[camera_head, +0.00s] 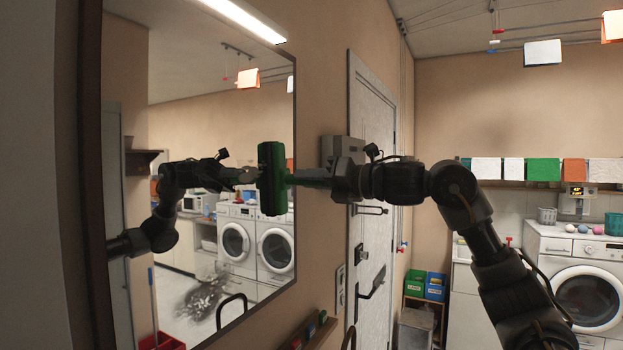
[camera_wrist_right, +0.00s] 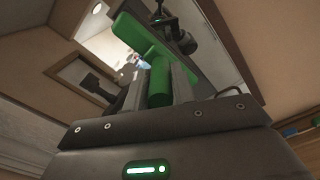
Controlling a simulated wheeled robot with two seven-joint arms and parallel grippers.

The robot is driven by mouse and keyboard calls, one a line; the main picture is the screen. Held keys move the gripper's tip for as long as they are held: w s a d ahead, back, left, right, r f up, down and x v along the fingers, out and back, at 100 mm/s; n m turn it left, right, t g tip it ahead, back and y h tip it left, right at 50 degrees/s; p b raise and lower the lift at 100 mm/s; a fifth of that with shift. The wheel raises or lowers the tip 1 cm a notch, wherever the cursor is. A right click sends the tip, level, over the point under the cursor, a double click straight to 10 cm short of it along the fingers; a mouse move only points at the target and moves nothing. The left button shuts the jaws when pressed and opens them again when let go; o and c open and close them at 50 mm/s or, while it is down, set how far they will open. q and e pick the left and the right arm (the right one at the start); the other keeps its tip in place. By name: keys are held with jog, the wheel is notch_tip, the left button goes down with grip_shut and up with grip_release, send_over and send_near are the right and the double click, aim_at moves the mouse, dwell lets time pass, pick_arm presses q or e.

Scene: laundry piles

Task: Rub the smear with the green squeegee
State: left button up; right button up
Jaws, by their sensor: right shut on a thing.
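The green squeegee (camera_head: 271,178) is held level by its handle, its dark green head upright in front of the mirror (camera_head: 190,90). My right gripper (camera_head: 328,174) is shut on the handle. The wrist view shows the green head (camera_wrist_right: 138,38) beyond the fingers and the handle between them (camera_wrist_right: 160,82). A grey, streaky smear (camera_head: 203,297) shows low on the mirror, below and left of the squeegee head and apart from it. I cannot tell whether the head touches the glass. My left gripper is not in view.
The mirror reflects my arm and washing machines. Right of it are a white door (camera_head: 372,110) and a small ledge with coloured items (camera_head: 315,328). Green (camera_head: 415,283) and blue (camera_head: 436,286) boxes and a washing machine (camera_head: 588,290) stand farther back.

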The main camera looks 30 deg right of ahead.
jog(key=s+a, duration=0.3)
jog(key=a, duration=0.3)
jog(key=shift+s+r+p, duration=0.3)
dwell(2.0)
